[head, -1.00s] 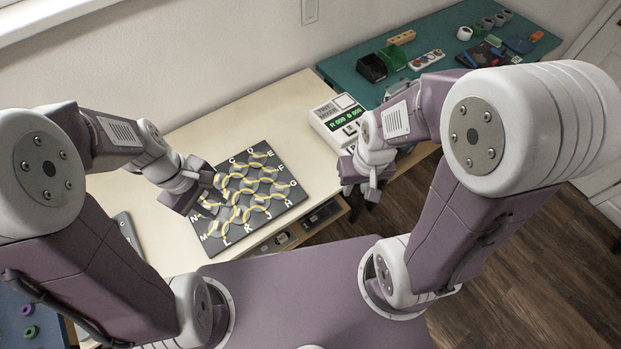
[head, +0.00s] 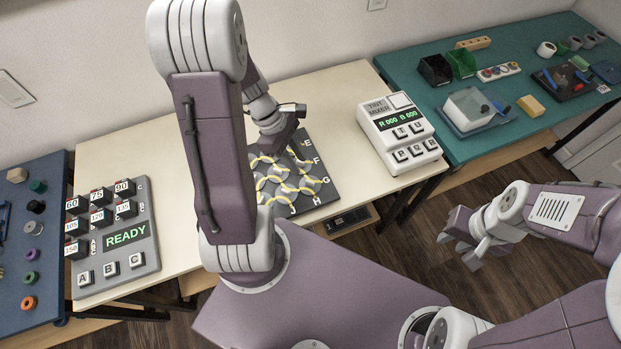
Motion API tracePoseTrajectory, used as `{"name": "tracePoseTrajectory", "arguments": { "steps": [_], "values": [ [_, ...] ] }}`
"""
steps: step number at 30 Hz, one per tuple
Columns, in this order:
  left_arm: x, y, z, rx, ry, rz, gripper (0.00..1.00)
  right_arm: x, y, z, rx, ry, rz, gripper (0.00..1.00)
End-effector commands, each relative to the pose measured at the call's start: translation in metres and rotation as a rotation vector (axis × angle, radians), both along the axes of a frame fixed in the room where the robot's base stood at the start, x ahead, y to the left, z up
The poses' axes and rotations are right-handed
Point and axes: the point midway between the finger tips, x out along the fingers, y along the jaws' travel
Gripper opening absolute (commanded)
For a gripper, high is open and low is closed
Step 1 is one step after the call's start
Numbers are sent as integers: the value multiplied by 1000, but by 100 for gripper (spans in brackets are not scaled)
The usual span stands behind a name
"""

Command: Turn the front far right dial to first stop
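The dark board (head: 322,190) lies on the cream table with grey round dials carrying yellow arcs. White letters such as E, F, G, H and J run along its edges. The front far right dial (head: 306,187) shows near the letters G and H, uncovered. My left gripper (head: 270,148) points down over the far part of the board, well behind that dial. Whether its fingers are open or touch a dial cannot be told. My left arm hides the board's left side. My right gripper (head: 462,250) is over the floor at the right, with its fingers apart and empty.
A white device with a green display (head: 400,130) stands right of the board. A grey READY panel with buttons (head: 115,240) lies at the left. A green table (head: 500,100) holds bins and parts; a blue table (head: 40,260) stands far left.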

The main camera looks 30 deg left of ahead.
Motion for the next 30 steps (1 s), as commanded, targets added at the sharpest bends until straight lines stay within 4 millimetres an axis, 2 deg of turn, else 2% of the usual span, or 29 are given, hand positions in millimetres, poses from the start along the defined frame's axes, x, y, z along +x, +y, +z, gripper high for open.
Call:
{"name": "tracePoseTrajectory", "arguments": {
  "steps": [7, 12, 23, 26, 30],
  "values": [
    [0, -20, -51, -1, 6, -4, 30, 0, 0, -20, 0, 0, 0, 30],
    [2, -30, -74, 0, 3, -3, 30, 0, 0, -28, 0, 0, 0, 30],
    [2, -33, -79, 1, 1, -3, 30, 0, 0, -29, 0, 0, 0, 30],
    [2, -33, -79, 1, 1, -3, 2, 0, 0, -29, 0, 0, 0, 30],
    [2, -33, -79, 1, 1, -3, 0, 0, 0, -29, 0, 0, 0, 30]
  ]
}}
